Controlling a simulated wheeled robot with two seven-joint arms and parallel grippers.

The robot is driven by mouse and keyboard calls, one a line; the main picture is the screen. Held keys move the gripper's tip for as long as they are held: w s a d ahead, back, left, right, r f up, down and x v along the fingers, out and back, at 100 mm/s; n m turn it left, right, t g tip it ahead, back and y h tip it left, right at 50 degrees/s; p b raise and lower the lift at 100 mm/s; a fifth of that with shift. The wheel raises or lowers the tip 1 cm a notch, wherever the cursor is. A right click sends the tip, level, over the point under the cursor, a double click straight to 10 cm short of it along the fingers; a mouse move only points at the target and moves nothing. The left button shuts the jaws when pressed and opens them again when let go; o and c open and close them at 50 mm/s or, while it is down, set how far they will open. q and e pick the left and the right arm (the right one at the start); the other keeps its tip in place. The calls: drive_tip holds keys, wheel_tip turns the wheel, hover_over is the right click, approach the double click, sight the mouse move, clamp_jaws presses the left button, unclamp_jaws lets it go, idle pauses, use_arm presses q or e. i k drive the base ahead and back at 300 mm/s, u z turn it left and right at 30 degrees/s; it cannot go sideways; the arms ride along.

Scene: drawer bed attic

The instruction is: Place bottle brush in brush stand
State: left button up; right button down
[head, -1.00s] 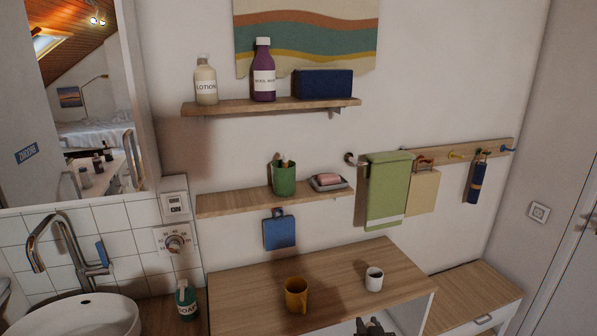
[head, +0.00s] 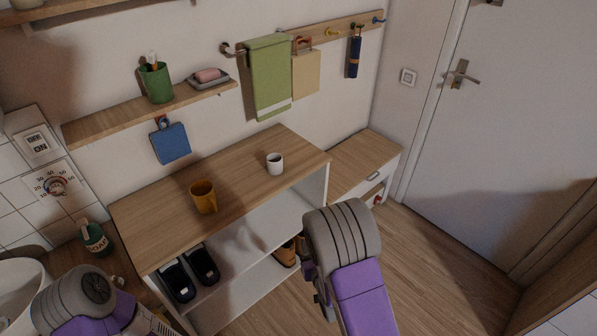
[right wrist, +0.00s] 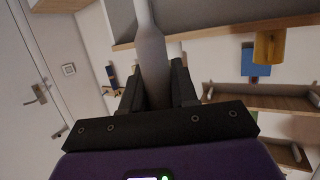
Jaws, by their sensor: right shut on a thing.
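My right gripper (right wrist: 156,68) is shut on a smooth pale grey, tapered thing (right wrist: 151,45), taken to be the bottle brush. Its narrower end runs out of the top of the right wrist view; no bristles show. In the head view my right forearm reaches in front of the cabinet; the held thing is hidden there. I cannot surely identify the brush stand. A small white cup (head: 275,164) stands upright on the cabinet top. A green cup (head: 156,84) holding brushes stands on the wall shelf. My left arm is at lower left; its gripper does not show.
The wooden cabinet top (head: 240,169) also carries a yellow mug (head: 204,198). Dark slippers (head: 189,272) and brown shoes (head: 286,253) sit below. A soap bottle (head: 95,238) stands left. A green towel (head: 270,80) hangs behind. Floor on the right is clear.

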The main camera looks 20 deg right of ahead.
sight(275, 169)
drive_tip(key=z, duration=1.9)
drive_tip(key=i, duration=1.7)
drive_tip(key=u, duration=1.9)
